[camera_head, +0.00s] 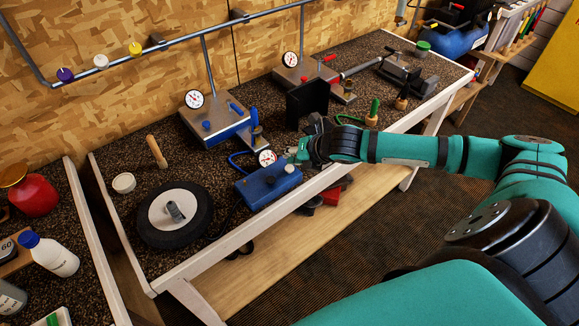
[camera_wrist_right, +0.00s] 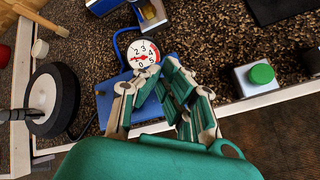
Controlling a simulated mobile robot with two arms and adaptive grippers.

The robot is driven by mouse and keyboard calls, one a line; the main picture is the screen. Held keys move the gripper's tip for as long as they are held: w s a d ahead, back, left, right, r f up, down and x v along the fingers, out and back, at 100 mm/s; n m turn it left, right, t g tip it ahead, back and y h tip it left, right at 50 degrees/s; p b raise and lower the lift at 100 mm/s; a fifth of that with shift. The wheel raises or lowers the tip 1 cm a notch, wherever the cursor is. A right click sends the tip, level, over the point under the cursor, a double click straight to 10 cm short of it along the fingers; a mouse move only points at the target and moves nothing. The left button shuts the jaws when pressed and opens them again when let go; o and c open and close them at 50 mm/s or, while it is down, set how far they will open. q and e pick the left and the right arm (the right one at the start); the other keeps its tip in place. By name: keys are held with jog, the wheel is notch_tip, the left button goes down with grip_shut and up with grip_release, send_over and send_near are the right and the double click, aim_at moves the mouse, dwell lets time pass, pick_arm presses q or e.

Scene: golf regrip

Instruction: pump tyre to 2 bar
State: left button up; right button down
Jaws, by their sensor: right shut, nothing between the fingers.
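The tyre (camera_head: 187,233), black with a pale wheel disc and a grey hub, lies flat on the dark speckled bench. It shows at the left in the right wrist view (camera_wrist_right: 67,100). Right of it stands a blue pump box (camera_head: 258,191) with a round white gauge (camera_head: 267,157). In the wrist view the gauge (camera_wrist_right: 143,54) is marked 0 to 5, with a red needle toward the low left side; its exact reading is unclear. My right gripper (camera_head: 300,152) is shut and empty, above the box's right end. Its fingers (camera_wrist_right: 158,92) partly hide the box. My left gripper is out of view.
A white block with a green button (camera_wrist_right: 261,74) stands near the bench edge, right of my fingers. Two gauge stands (camera_head: 207,122) (camera_head: 304,73) are behind. The bench front edge is close.

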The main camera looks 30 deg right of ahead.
aim_at(292, 166)
jog(key=shift+f, duration=0.15)
jog(key=shift+f, duration=0.25)
jog(key=shift+f, duration=0.6)
dwell(1.6)
jog(key=shift+r, duration=0.15)
dwell(0.9)
jog(key=shift+r+p, duration=0.85)
jog(key=shift+p, duration=0.35)
notch_tip(292, 166, up, 5)
jog(key=p, duration=0.5)
jog(key=shift+r+p, duration=0.1)
jog(key=shift+p, duration=0.25)
